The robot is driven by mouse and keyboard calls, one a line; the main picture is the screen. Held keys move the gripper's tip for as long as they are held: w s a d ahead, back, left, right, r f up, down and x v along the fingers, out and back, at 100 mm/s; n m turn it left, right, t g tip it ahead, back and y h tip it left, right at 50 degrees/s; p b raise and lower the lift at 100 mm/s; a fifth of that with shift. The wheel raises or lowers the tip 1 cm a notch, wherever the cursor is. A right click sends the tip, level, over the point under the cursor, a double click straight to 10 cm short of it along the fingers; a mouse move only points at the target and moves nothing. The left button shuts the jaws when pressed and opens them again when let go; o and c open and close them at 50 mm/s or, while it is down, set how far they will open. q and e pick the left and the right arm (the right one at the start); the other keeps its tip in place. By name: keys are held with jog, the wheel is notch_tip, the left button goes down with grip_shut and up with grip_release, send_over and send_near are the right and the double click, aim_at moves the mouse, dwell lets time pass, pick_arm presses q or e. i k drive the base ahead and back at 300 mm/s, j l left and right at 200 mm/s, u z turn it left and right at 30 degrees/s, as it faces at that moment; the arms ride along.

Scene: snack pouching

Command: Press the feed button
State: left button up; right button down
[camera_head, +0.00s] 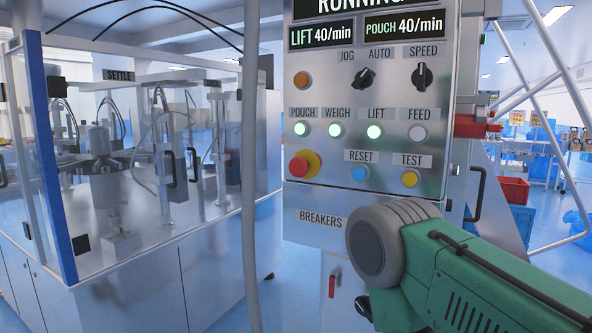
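The feed button (417,132) is a round, pale button under the FEED label, at the right end of the button row on the control panel (330,92). It looks dull and unlit, while the pouch (300,129), weigh (335,130) and lift (374,131) buttons glow green-white. Nothing covers the feed button. A green arm of mine with a grey round joint comes in from the lower right, below the panel's test button. No gripper fingers show on it. My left gripper is out of view.
A red emergency stop (304,165) on yellow, a blue reset button (359,174) and a yellow test button (409,178) sit below the row. Two black knobs are above. A glass-walled machine (130,150) stands left; a grey vertical pole (250,180) stands between.

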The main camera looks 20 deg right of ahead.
aim_at(417, 133)
jog(key=z, duration=1.3)
